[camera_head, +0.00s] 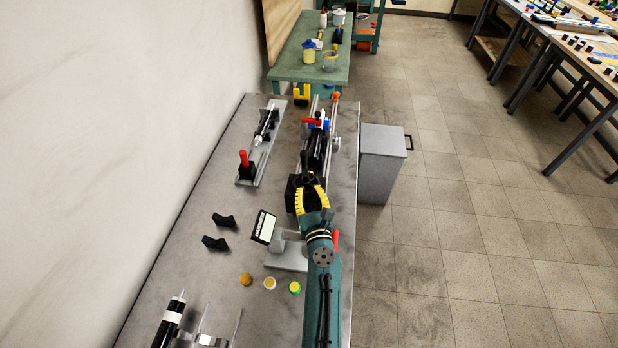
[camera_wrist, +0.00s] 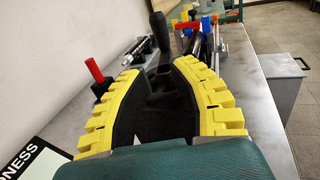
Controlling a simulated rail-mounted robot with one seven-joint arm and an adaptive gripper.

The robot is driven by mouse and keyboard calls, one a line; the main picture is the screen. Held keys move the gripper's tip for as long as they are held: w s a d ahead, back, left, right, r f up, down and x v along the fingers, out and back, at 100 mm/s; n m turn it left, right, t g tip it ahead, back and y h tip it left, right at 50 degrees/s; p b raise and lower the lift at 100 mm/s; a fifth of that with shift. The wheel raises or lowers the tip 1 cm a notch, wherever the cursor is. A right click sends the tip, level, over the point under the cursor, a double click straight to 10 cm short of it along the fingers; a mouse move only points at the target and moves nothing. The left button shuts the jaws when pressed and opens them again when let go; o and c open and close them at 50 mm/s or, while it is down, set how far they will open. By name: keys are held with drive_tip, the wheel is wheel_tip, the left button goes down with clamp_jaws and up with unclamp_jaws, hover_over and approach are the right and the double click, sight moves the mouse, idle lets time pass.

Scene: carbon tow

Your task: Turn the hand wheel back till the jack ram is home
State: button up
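My gripper (camera_head: 309,187) has yellow ribbed fingers with black inner faces and is low over the right side of the grey bench. In the wrist view (camera_wrist: 158,66) the fingers are spread, with a black upright handle (camera_wrist: 158,32) and its dark base between and just beyond the tips. I cannot tell whether a fingertip touches it. This black part may belong to the hand wheel; no full wheel rim shows. Beyond it lies a rig with a black cylinder (camera_head: 315,150), a red part (camera_head: 311,121), a blue block (camera_head: 325,124) and rails. The jack ram cannot be made out clearly.
A second rig with a red handle (camera_head: 244,158) stands to the left. A black-and-white card (camera_head: 264,227), black cradles (camera_head: 221,219) and small round pots (camera_head: 270,283) lie nearer. A grey cabinet (camera_head: 383,165) stands off the bench's right edge. The left bench surface is mostly clear.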

drive_tip(key=o, duration=0.4)
drive_tip(key=shift+c, duration=0.2)
drive_tip(key=s+p, duration=0.1)
drive_tip(key=s, duration=0.1)
drive_tip(key=s+p, duration=0.1)
drive_tip(key=s, duration=0.1)
drive_tip(key=s+d+p, duration=0.1)
drive_tip(key=s, duration=0.1)
